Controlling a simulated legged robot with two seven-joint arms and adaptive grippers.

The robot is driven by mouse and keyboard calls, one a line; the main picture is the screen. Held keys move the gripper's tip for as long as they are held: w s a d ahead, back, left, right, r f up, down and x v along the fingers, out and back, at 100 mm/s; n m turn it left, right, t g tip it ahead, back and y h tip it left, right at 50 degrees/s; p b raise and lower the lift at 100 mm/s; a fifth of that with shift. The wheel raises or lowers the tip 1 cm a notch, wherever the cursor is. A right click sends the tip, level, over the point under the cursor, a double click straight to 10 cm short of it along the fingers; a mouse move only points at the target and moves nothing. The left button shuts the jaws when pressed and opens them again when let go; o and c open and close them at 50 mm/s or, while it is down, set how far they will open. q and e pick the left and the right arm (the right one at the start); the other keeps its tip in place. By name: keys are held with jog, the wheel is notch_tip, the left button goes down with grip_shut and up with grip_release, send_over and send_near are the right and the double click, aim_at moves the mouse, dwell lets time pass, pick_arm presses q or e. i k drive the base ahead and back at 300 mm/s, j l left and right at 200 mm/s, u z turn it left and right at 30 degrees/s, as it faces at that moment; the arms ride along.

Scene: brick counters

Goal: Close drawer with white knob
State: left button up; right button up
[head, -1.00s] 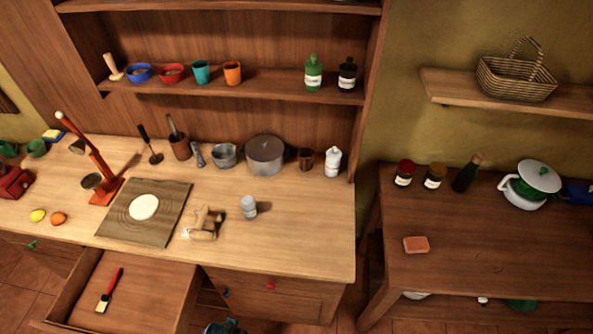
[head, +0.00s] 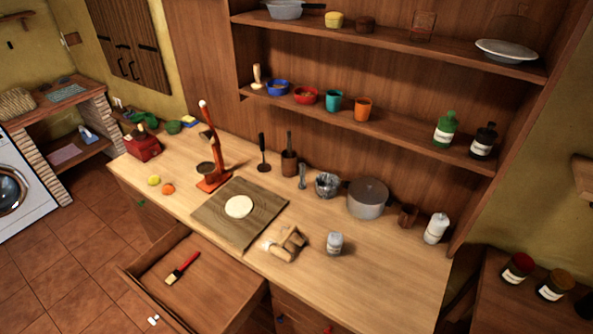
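The drawer with the white knob (head: 153,320) stands pulled out from the wooden counter, at the lower left of the middle in the head view. The drawer (head: 217,295) is open, and a brush with a red handle (head: 183,268) lies inside it. The white knob sits on the drawer's front panel, near the bottom edge of the picture. Neither of my grippers shows in the head view, so their state and their distance from the drawer are hidden.
The counter (head: 385,262) holds a board with dough (head: 239,207), a red press (head: 212,160), a pot (head: 367,198) and other items. A green knob (head: 141,203) and a red knob (head: 328,329) mark other drawers. Tiled floor (head: 85,255) is free to the left.

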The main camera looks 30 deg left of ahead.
aim_at(217, 292)
jog(key=u, duration=0.45)
jog(key=k+u, duration=0.15)
jog(key=u, duration=0.8)
jog(key=k+u, duration=0.15)
jog(key=u, duration=0.35)
jog(key=j+u, duration=0.15)
jog(key=u, duration=0.3)
